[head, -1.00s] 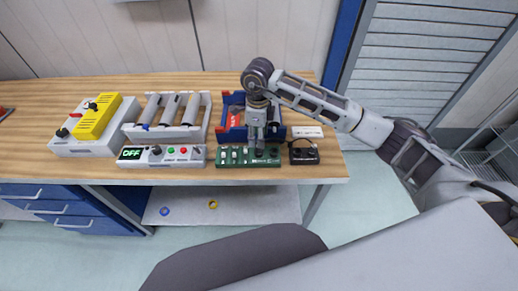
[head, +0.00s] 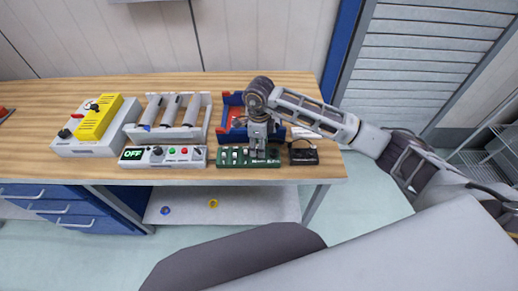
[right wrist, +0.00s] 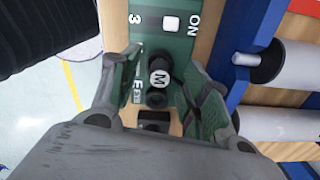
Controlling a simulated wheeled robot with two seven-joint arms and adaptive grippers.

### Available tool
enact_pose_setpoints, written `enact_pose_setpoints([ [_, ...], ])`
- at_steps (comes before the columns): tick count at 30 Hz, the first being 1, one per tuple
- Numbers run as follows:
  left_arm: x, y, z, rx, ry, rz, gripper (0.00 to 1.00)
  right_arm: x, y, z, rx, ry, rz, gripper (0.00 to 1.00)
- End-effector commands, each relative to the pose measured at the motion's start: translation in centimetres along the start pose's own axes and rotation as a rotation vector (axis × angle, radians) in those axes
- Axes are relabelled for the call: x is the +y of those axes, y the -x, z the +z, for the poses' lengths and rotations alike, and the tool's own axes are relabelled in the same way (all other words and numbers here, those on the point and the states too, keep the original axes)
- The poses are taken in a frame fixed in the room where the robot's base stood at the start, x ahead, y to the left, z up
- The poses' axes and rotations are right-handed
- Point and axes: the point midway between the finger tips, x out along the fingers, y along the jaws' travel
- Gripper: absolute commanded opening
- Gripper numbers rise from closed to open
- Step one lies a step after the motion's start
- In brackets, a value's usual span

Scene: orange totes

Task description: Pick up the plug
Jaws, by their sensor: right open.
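A green panel (head: 232,161) with white switches lies near the front edge of the wooden bench. In the right wrist view the green panel (right wrist: 178,48) carries a black round piece marked "M" (right wrist: 159,78), which looks like the plug. My right gripper (head: 257,150) points down over the panel's right part and hides the plug in the head view. In the right wrist view my right gripper (right wrist: 160,82) is open, with one finger on each side of the black piece. I cannot tell whether the fingers touch it. My left gripper is not in view.
A small black box (head: 303,153) stands just right of the panel. A blue bin (head: 228,103) is behind it. A control box reading OFF (head: 165,155), a roller rack (head: 170,128) and a yellow-and-white device (head: 95,125) stand to the left.

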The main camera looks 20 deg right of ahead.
Motion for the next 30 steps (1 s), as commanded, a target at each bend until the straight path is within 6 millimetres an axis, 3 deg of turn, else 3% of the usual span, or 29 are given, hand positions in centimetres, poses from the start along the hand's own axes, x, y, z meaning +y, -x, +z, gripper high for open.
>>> enact_pose_setpoints([
  [6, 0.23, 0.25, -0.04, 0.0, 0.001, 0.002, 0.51, 0.01, -1.26, 0.0, 0.0, -0.001, 0.0, 0.46],
  [20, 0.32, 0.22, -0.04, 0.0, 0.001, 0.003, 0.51, 0.0, -1.32, -0.02, 0.001, 0.0, 0.0, 0.45],
  [30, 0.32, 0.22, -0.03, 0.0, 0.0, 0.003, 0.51, -0.01, -1.31, -0.03, 0.001, 0.0, 0.0, 0.01],
])
